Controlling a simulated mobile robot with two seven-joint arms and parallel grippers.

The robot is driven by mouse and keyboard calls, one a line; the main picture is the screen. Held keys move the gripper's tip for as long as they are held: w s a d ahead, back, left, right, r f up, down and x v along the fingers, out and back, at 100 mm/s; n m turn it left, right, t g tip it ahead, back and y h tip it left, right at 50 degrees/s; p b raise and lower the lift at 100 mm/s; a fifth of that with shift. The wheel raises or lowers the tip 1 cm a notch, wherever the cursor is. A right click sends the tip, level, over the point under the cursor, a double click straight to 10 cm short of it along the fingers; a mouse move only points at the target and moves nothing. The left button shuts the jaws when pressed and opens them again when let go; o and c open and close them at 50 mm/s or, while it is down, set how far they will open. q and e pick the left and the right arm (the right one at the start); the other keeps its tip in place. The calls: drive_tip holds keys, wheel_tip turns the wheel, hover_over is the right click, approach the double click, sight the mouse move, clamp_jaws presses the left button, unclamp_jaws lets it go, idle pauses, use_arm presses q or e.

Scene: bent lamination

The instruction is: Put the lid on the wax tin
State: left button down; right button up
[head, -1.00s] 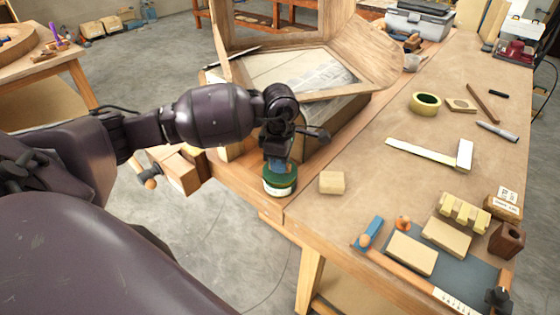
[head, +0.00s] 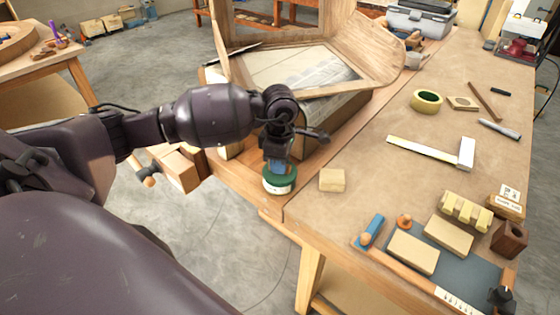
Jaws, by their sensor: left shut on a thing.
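The wax tin (head: 279,188) is a small round tin with a pale label, standing on the near left corner of the bench. The green lid (head: 269,177) is on top of it and looks level; I cannot tell whether it is fully seated. My left gripper (head: 279,167) points down from above, shut on the lid, with its bluish fingertips at the lid's top. The fingers hide part of the lid. My right gripper is not in view.
A pale block (head: 332,180) lies just right of the tin. A wooden form (head: 310,75) stands behind my left gripper. A square (head: 432,153), a tape roll (head: 426,102) and a tray of blocks (head: 470,268) lie to the right. The bench middle is clear.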

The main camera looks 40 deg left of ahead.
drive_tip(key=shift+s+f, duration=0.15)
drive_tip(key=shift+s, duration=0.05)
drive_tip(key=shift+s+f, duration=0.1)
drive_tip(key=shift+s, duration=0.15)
use_arm(q)
drive_tip(key=shift+f, duration=0.1)
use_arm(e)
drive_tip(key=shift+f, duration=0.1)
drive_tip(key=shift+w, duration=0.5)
use_arm(q)
drive_tip(key=c, duration=1.2)
unclamp_jaws()
drive_tip(key=shift+o, duration=1.1)
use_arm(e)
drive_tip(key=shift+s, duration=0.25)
